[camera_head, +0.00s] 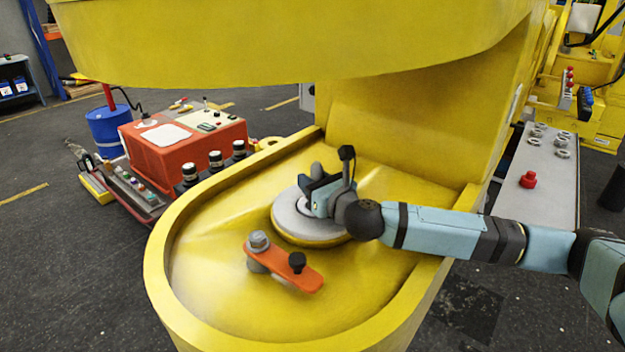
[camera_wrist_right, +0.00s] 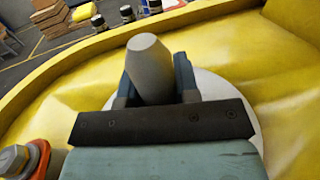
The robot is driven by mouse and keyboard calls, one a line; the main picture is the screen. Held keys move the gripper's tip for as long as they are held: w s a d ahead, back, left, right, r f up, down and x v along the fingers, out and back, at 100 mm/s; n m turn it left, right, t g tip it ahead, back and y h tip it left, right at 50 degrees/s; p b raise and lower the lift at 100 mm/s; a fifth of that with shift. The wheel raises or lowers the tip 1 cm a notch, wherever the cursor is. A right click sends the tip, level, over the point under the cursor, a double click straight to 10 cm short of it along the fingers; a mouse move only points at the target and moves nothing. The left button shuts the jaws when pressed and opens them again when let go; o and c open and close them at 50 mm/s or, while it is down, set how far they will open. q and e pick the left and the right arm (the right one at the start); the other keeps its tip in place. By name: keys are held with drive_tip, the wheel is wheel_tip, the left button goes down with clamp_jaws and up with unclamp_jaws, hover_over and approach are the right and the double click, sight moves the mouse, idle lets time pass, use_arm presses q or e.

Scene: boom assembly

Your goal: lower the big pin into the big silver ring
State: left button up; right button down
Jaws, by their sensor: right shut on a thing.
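The big silver ring (camera_head: 287,222) lies flat in the yellow boom part, on a round yellow base. My right gripper (camera_head: 318,188) is over the ring and hides part of it and its hole. It is shut on the big pin (camera_head: 316,170), a grey rod whose rounded top shows above the fingers. In the right wrist view the pin (camera_wrist_right: 149,68) stands between the two fingers (camera_wrist_right: 152,90), with the pale ring (camera_wrist_right: 219,95) behind and below. The pin's lower end is hidden, so I cannot tell whether it is inside the ring. My left gripper is not in view.
An orange lever (camera_head: 300,277) with a grey bolt (camera_head: 258,242) and black knob sits in front of the ring. A yellow rim (camera_head: 165,235) surrounds the recess, and a large yellow part (camera_head: 290,45) overhangs it. A grey table (camera_head: 540,185) with several nuts stands at right.

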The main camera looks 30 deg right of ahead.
drive_tip(key=c, duration=0.8)
unclamp_jaws()
drive_tip(key=shift+r, duration=0.15)
drive_tip(key=shift+s+f, duration=0.1)
drive_tip(key=shift+f, duration=0.15)
drive_tip(key=s+b, duration=0.1)
drive_tip(key=s, duration=0.3)
drive_tip(key=s+d, duration=0.1)
drive_tip(key=s, duration=0.3)
drive_tip(key=s+b, duration=0.1)
drive_tip(key=s, duration=0.3)
drive_tip(key=shift+s+d+r+b, duration=0.1)
drive_tip(key=shift+s+d+b, duration=0.2)
drive_tip(key=shift+d+b, duration=0.1)
drive_tip(key=shift+s+r, duration=0.1)
drive_tip(key=shift+s, duration=0.4)
